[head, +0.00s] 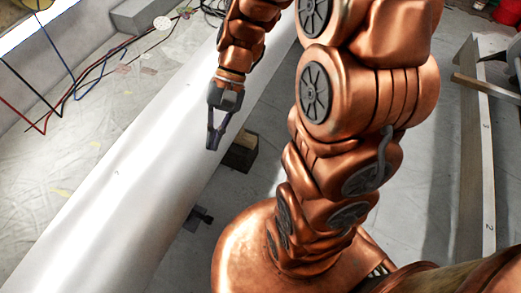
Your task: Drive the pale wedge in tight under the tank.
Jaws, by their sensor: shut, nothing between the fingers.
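The tank (118,172) is a long, smooth white cylinder lying diagonally across the sheeted floor. My gripper (212,147) points down over the tank's right edge, just left of the block. Its fingers come together at the tips with nothing between them. The block's left end is partly hidden near the gripper, and the gap under the tank cannot be seen.
A small dark fitting (198,218) sticks out at the tank's right side. Red, blue and black cables (75,90) lie at the upper left. My arm hides much of the middle floor.

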